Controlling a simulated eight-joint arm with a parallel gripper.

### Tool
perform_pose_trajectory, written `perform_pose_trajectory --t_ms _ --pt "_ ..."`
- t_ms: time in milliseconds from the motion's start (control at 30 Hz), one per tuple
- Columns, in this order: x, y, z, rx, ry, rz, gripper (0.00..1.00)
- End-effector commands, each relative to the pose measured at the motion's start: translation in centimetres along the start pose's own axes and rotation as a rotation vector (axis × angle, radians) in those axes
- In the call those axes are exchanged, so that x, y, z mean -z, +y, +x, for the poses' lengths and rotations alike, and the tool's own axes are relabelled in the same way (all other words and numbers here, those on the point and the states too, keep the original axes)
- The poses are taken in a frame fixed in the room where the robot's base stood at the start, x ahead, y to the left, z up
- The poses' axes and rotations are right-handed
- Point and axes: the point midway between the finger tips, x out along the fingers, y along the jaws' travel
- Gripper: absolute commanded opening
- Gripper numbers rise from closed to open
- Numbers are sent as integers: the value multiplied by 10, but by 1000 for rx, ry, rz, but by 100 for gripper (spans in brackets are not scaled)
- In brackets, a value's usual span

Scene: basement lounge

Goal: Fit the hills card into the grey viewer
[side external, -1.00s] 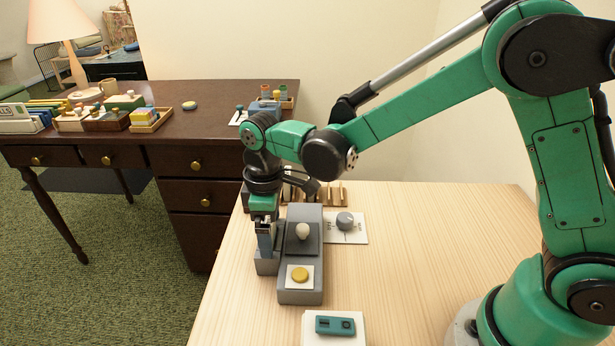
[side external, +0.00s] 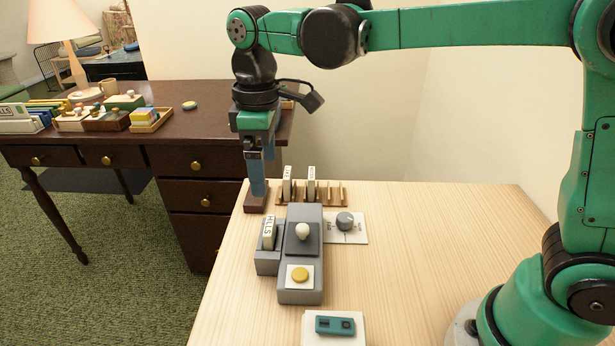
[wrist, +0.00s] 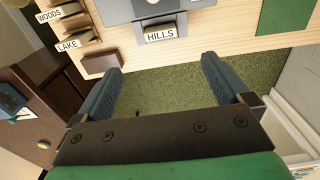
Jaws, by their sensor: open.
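The hills card (side external: 268,232) stands upright in the holder at the left side of the grey viewer (side external: 312,214), with its label facing out. In the wrist view the HILLS card (wrist: 160,34) is at the top middle, at the edge of the viewer (wrist: 120,12). How deep it sits is hard to tell. My gripper (side external: 258,190) is above and behind the card in the side view, clear of it. In the wrist view my gripper (wrist: 161,66) has its two fingers wide apart with nothing between them.
A wooden rack (side external: 335,198) behind the viewer holds upright cards; the wrist view shows WOODS (wrist: 48,15) and LAKE (wrist: 68,45). The viewer has a pale knob (side external: 302,231) and yellow button (side external: 299,274). A grey dial (side external: 344,220) is right.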

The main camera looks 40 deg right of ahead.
Motion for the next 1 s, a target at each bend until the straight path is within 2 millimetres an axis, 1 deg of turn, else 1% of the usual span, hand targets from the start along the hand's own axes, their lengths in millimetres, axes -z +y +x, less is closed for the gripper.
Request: perform_pose_trajectory --t_ms 67,133,267,400,500,600,767,1000 --pt "-6 1 -4 -10 18 29 96" --pt "-17 4 -7 -30 56 84 96" --pt "-49 8 -9 -89 174 250 96" --pt "-87 9 -1 -156 330 457 96" --pt "-108 8 8 -193 430 581 96" --pt "-123 8 18 -219 509 673 96" --pt "-134 7 27 -240 576 747 96" --pt "-135 7 28 -242 586 758 96"
